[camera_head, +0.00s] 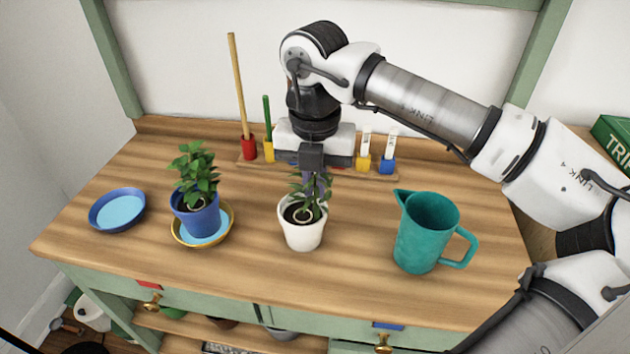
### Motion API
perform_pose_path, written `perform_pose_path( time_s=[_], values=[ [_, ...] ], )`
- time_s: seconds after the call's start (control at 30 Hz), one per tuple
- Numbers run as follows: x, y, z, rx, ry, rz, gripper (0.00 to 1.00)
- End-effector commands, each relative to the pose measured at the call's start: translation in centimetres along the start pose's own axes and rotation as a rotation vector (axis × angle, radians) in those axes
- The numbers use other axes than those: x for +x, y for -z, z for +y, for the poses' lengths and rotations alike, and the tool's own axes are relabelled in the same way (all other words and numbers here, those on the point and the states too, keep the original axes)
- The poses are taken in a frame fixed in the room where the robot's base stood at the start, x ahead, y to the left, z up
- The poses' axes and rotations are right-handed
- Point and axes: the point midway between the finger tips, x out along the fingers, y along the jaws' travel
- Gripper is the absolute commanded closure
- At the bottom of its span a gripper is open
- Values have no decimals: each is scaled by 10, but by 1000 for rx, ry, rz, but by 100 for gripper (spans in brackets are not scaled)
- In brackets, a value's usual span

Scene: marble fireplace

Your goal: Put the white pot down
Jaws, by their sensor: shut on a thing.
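The white pot (302,236) holds dark soil and a leafy green plant and is upright near the middle of the wooden bench top (350,285). My gripper (314,192) comes down from above at the pot's back rim and is shut on it. The fingertips are partly hidden by the leaves. I cannot tell whether the pot's base touches the wood or hangs slightly above it.
Left of the white pot, a blue pot (197,222) with a plant stands in a yellow-rimmed saucer (228,232). An empty blue saucer (118,210) lies farther left. A teal pitcher (422,235) stands right. A tool rack (390,172) lies behind. Bare wood surrounds the white pot.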

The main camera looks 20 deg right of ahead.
Motion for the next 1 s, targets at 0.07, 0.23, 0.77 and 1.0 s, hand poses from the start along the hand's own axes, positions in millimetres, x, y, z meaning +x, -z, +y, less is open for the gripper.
perform_pose_path(
  time_s=[0.07,0.23,0.77,1.0],
  values=[
    [1,0,0,0,0,0,86],
    [1,0,0,0,0,0,71],
    [-24,0,0,1,1,-2,71],
    [-74,-1,0,2,0,-2,71]
  ],
)
